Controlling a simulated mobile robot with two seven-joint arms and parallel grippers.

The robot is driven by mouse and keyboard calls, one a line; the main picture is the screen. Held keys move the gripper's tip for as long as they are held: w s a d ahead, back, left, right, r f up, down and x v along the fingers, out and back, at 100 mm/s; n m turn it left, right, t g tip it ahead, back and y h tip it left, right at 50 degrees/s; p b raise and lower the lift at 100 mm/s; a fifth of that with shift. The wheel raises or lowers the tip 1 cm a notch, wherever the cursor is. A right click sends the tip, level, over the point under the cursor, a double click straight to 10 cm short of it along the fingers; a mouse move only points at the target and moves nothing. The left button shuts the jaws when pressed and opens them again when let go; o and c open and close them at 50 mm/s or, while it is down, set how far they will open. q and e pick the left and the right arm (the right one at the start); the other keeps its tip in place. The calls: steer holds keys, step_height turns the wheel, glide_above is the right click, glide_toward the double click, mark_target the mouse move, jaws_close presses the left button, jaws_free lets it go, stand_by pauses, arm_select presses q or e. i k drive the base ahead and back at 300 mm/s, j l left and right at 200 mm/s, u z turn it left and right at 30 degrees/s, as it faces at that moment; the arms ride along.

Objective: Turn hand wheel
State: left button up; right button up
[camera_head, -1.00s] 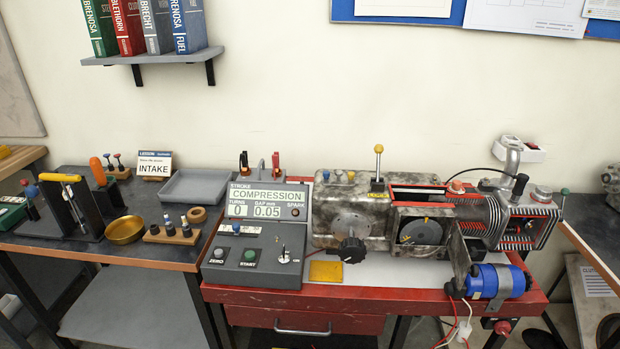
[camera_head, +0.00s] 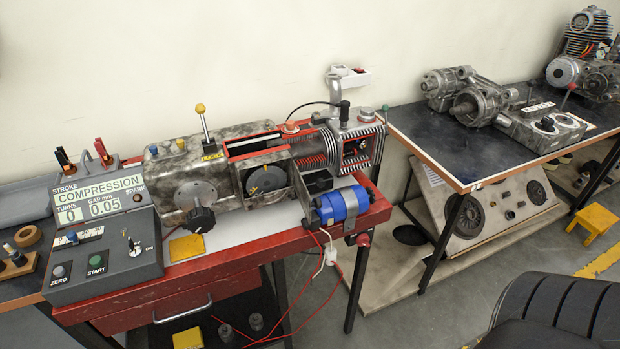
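The engine rig with mottled grey housing (camera_head: 165,172) stands on the red bench (camera_head: 262,240). On its front is a round grey plate (camera_head: 196,193) with a black lobed knob (camera_head: 201,219), which looks like the hand wheel. A dark disc (camera_head: 267,180) sits in an opening to its right. The control box (camera_head: 100,225) reads COMPRESSION, turns 0, gap 0.05. Neither of my grippers is in view, and nothing touches the knob.
A blue cylinder (camera_head: 340,205) is strapped at the bench's right end, with red and white cables hanging below. A lever with a yellow ball (camera_head: 200,109) rises from the rig. A dark table (camera_head: 470,150) with metal parts stands right. A black ribbed seat (camera_head: 555,312) fills the lower right corner.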

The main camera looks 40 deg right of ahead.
mark_target(200, 220)
steer(key=l, duration=1.8)
steer(key=i+u, duration=0.05)
steer(key=i, duration=0.05)
